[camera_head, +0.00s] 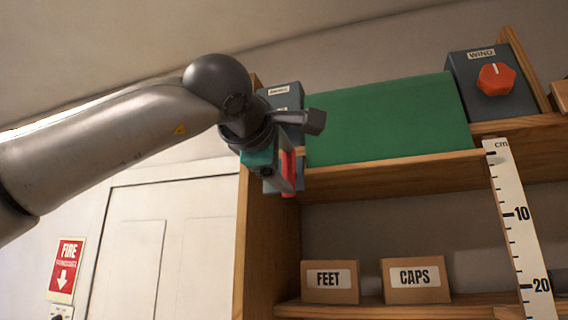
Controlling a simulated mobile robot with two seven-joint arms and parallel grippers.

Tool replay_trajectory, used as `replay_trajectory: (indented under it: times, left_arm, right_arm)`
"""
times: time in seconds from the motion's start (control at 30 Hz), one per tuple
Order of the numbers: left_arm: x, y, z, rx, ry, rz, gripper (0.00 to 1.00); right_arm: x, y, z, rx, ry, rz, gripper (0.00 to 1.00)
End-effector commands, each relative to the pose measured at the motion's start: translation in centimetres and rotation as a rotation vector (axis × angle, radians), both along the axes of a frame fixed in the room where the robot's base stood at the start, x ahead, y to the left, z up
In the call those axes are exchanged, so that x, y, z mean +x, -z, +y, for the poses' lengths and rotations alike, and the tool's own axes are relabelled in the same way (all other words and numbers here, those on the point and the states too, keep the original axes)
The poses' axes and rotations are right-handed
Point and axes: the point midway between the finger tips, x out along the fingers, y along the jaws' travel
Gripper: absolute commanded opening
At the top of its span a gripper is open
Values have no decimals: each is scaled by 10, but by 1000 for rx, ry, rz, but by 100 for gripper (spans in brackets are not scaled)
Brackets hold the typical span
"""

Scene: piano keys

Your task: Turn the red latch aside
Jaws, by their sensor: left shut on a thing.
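The red latch (289,178) shows as a narrow upright red strip on the grey box (286,97) at the left end of the upper shelf. My left gripper (297,148) is at the latch, in front of the box. It is shut on the latch, though its wrist and fingers hide much of the contact and part of the box. My right gripper is not in view.
A green panel (390,118) stands right of the box on the wooden shelf (400,176). A grey box with a red knob (496,79) labelled WIND is at the right. FEET (330,282) and CAPS (415,280) boxes sit below. A ruler (519,225) hangs at the right.

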Motion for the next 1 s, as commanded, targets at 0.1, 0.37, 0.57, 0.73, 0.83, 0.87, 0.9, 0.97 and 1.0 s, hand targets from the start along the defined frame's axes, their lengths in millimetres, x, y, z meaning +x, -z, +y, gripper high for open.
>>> replay_trajectory:
  times: [0.1,0.37,0.57,0.73,0.83,0.87,0.9,0.97,1.0]
  left_arm:
    - [0,0,-1,4,1,-2,88]
    - [0,0,0,3,0,-1,100]
    - [-6,1,1,1,0,-3,100]
    - [-32,3,10,0,0,-5,100]
    - [-55,3,18,1,1,-7,100]
    - [-63,3,20,0,0,-6,100]
    - [-72,3,23,1,0,-7,100]
    - [-86,3,27,1,1,-6,100]
    - [-95,3,31,1,0,-6,100]
  right_arm:
    - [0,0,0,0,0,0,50]
    - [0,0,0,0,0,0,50]
    - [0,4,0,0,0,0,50]
    - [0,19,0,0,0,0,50]
    - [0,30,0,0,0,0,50]
    - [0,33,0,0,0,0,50]
    - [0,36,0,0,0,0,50]
    - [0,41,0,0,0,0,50]
    - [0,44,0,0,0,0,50]
